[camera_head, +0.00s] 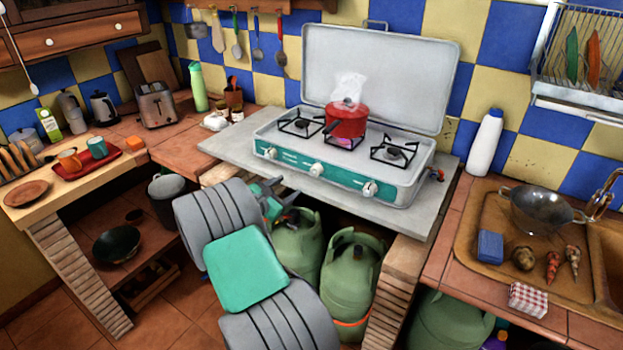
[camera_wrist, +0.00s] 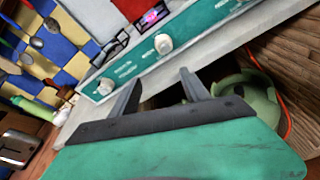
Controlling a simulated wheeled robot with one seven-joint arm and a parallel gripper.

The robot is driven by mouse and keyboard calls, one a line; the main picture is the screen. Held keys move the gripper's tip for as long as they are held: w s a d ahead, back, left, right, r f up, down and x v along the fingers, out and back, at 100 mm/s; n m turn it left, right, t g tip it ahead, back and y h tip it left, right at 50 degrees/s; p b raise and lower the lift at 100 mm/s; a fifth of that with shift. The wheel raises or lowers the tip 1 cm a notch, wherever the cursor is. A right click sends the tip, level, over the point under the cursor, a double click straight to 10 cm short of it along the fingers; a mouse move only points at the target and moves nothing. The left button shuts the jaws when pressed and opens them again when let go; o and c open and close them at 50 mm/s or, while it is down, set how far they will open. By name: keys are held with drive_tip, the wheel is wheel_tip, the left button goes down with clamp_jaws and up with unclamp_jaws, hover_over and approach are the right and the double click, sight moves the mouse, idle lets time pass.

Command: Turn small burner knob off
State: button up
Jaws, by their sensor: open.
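A grey camping stove (camera_head: 290,167) with a green front panel stands on a grey slab. Its panel has a left knob (camera_head: 270,153), a middle knob (camera_head: 316,169) and a right knob (camera_head: 370,188). A steaming red pot (camera_head: 346,120) sits on the middle burner, with a pink-purple glow (camera_wrist: 153,15) beneath it. My gripper (camera_head: 286,203) is in front of and below the panel, apart from the knobs. In the wrist view its open, empty fingers (camera_wrist: 161,76) point at the slab edge, below the middle knob (camera_wrist: 163,43) and left knob (camera_wrist: 105,86).
Green gas bottles (camera_head: 352,272) stand under the slab (camera_head: 230,146), close to my gripper. The stove's raised lid (camera_head: 375,75) is behind the burners. A white bottle (camera_head: 485,142) and a sink counter are at right. A toaster (camera_head: 155,103) and red tray (camera_head: 88,165) are at left.

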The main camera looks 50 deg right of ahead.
sight(312, 175)
drive_tip(key=d+n+h, duration=0.1)
drive_tip(key=d, duration=0.2)
drive_tip(key=d+n+h, duration=0.1)
drive_tip(key=d+n, duration=0.1)
drive_tip(key=d, duration=0.2)
drive_tip(key=s+d+f+n, duration=0.1)
drive_tip(key=d+n, duration=0.1)
drive_tip(key=d, duration=0.2)
drive_tip(key=shift+d+g+h+p, duration=0.15)
drive_tip(key=shift+g+h+p, duration=0.15)
drive_tip(key=shift+h+p, duration=0.1)
drive_tip(key=shift+c, duration=0.4)
clamp_jaws()
